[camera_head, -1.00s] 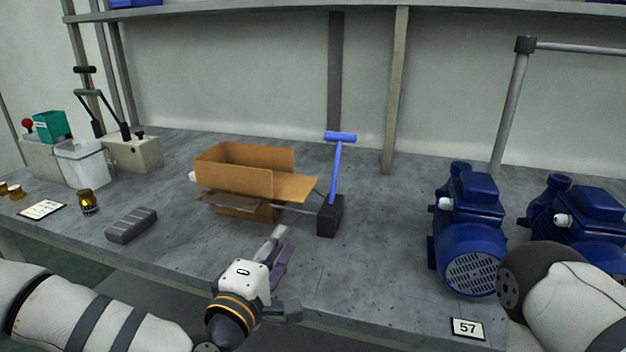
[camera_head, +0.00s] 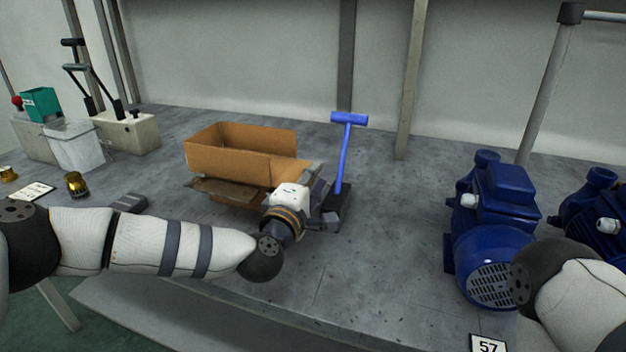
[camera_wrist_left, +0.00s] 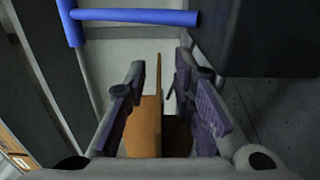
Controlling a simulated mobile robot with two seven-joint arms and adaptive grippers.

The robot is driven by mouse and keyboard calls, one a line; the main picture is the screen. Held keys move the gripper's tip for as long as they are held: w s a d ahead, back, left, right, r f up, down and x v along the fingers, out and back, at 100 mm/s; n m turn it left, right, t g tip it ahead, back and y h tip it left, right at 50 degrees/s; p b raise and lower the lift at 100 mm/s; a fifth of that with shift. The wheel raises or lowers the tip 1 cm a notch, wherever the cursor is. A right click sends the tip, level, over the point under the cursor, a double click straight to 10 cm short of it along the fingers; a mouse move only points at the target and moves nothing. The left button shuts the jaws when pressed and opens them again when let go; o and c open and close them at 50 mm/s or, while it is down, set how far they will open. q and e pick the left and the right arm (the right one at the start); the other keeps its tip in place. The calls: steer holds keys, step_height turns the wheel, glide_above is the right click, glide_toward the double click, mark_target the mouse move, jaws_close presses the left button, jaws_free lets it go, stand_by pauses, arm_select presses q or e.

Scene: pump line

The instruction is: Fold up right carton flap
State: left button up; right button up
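The brown carton (camera_head: 228,150) stands on the bench with its top open. Its right flap (camera_head: 288,169) sticks out to the right, partly hidden behind my left gripper (camera_head: 320,188). In the left wrist view the two fingers (camera_wrist_left: 166,92) are apart, with brown cardboard (camera_wrist_left: 147,128) showing between them. I cannot tell whether the fingers touch it. A front flap (camera_head: 225,190) hangs outward low on the carton. My right gripper is out of view; only a part of my right arm shows at the lower right.
A blue T-handle (camera_head: 346,150) on a dark block (camera_head: 338,207) stands just right of my left gripper and shows in the left wrist view (camera_wrist_left: 135,17). Blue pumps (camera_head: 492,220) stand at the right. A clear bin (camera_head: 75,146) stands at the left. The bench between block and pumps is clear.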

arm_select(q)
jaws_close()
steer(key=shift+r, duration=0.1)
